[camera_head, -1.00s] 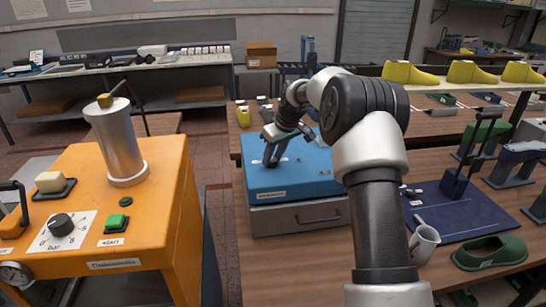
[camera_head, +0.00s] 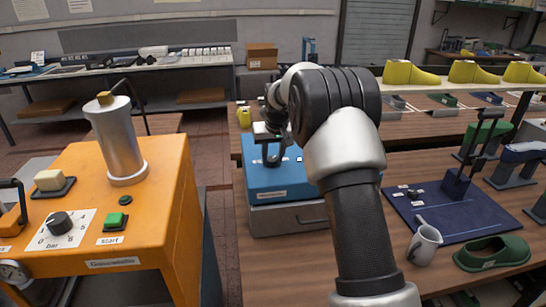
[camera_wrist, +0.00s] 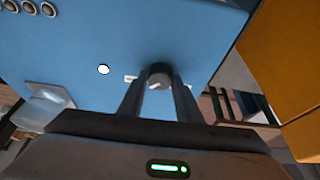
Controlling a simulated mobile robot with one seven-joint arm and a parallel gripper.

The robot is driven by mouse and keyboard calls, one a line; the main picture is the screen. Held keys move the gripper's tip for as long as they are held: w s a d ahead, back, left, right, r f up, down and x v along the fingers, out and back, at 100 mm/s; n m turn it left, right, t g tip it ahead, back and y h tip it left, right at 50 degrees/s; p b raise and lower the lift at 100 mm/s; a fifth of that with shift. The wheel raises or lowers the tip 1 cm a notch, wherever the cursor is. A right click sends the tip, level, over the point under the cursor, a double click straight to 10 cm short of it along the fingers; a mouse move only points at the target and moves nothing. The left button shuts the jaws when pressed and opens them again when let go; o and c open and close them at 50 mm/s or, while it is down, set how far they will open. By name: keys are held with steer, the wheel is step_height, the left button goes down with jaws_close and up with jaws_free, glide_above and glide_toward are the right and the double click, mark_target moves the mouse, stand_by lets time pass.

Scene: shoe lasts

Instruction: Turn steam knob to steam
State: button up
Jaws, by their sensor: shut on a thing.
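The blue machine (camera_head: 285,182) stands on the wooden table in the head view, and its top fills much of the wrist view (camera_wrist: 75,60). A small dark round knob (camera_wrist: 159,73) with a light pointer mark sits on the blue top, partly covered by my fingers. My gripper (camera_wrist: 159,84) points at the machine's top with one finger on each side of the knob and is shut on it. A small pale label (camera_wrist: 130,78) lies beside the knob.
A round white light or button (camera_wrist: 103,69) is on the blue top near the knob. An orange machine (camera_head: 150,215) with a bar dial (camera_head: 61,224) and green start button stands at left.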

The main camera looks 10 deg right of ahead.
stand_by(0.3)
steer(key=o, duration=1)
steer(key=shift+o, duration=0.2)
steer(key=shift+r, duration=0.15)
steer(key=v, duration=1.7)
steer(key=shift+s, duration=0.15)
